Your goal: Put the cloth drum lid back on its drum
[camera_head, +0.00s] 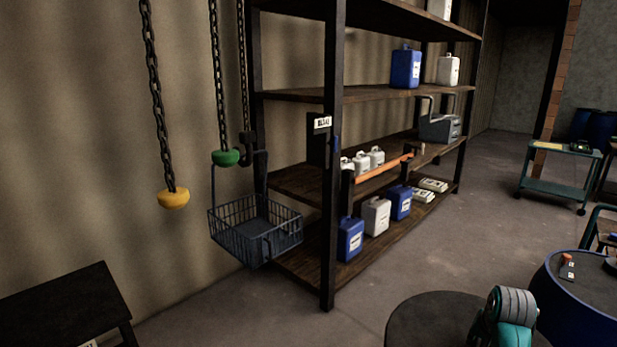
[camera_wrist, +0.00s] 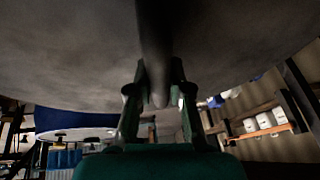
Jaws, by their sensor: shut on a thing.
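A wide grey round disc (camera_wrist: 60,60), which looks like the drum lid, fills the top of the wrist view. A dark bar-like handle (camera_wrist: 153,35) runs along it. My gripper (camera_wrist: 158,85) is shut on this handle. In the head view a dark round disc (camera_head: 425,318), apparently the same lid, shows at the bottom beside my teal arm, with its lower part cut off. My fingers are hidden there. A blue drum (camera_head: 570,305) stands at the lower right, with a dark flat top. I cannot tell whether it is the lid's own drum.
An orange-and-white item (camera_head: 567,266) lies on the blue drum's top. A tall shelf (camera_head: 335,180) with several jugs stands in the middle. A wire basket (camera_head: 255,230) and chains hang left of it. A dark table (camera_head: 65,305) is lower left. Floor between shelf and teal cart (camera_head: 555,183) is clear.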

